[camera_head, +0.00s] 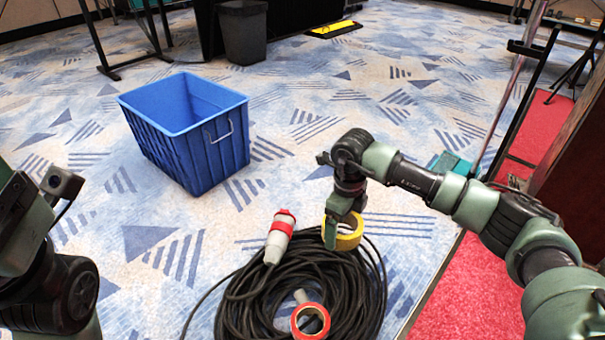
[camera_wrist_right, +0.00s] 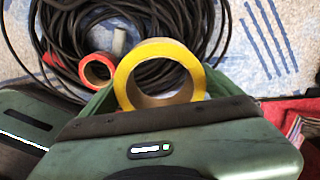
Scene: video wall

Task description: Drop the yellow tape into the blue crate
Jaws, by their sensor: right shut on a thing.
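The yellow tape (camera_head: 349,232) is a roll held at the tip of my right gripper (camera_head: 333,232), which is shut on it above the back edge of a black cable coil. In the right wrist view the yellow tape (camera_wrist_right: 187,62) shows as a ring in front of the gripper body, with its lower edge hidden there. The blue crate (camera_head: 212,150) stands open on the carpet, left of and beyond the right gripper. Its visible inside looks empty. My left arm shows at the left edge, but its gripper is out of view.
The black cable coil (camera_head: 258,300) with a red and white plug (camera_head: 279,236) lies on the carpet. A red tape roll (camera_head: 310,321) lies on it. A dark bin (camera_head: 243,38) stands behind the crate. The carpet between coil and crate is clear.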

